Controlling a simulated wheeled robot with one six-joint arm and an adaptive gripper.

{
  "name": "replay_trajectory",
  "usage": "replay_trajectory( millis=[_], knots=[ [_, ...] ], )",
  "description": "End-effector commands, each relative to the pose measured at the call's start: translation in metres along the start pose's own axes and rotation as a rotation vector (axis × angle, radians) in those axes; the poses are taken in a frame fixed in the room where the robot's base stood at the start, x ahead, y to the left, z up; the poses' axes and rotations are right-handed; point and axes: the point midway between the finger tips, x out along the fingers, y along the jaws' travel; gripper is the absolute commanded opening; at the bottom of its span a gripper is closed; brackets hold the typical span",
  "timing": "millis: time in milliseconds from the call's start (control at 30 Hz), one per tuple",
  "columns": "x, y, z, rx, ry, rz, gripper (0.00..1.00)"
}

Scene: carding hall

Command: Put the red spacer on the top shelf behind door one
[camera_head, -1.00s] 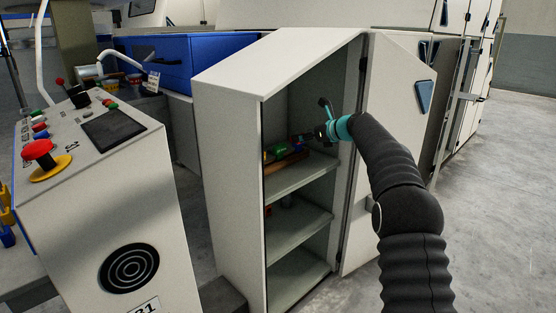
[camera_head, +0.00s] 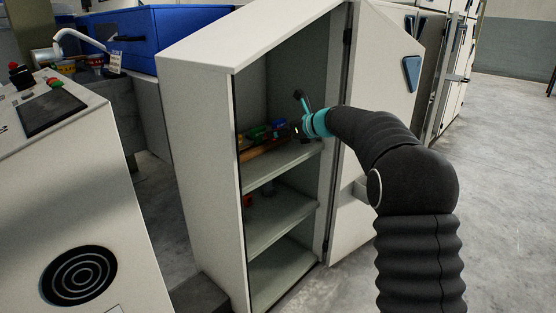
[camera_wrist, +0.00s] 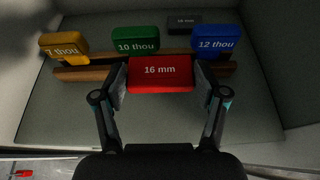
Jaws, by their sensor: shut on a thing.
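My gripper (camera_wrist: 160,88) is shut on the red spacer (camera_wrist: 160,72), marked "16 mm", with one finger at each end. In the head view my gripper (camera_head: 299,128) is inside the open cabinet, at the top shelf (camera_head: 285,165). The spacer overlaps the wooden rails (camera_wrist: 75,73) in the wrist view; I cannot tell whether it touches them or the shelf. The door (camera_head: 385,120) stands open to the right, with a blue plate on it. I cannot read a number on it.
On the top shelf are a yellow "7 thou" block (camera_wrist: 64,46), a green "10 thou" block (camera_wrist: 136,41), a blue "12 thou" block (camera_wrist: 217,43) and a dark block (camera_wrist: 184,19) behind. Bare shelf lies in front of the rails. A control console (camera_head: 60,180) stands left.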

Motion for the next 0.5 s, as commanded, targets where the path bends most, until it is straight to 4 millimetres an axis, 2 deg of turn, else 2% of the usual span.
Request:
replay_trajectory(
  millis=[33,200,367,500],
  knots=[
    [-0.001,0.008,-0.009,0.002,0.000,0.000,0.37],
    [-0.006,0.025,-0.022,0.002,0.000,0.000,0.37],
    [-0.007,0.030,-0.027,0.000,0.000,0.000,0.37],
    [-0.002,0.030,-0.040,0.002,0.001,0.000,0.37]
  ],
)
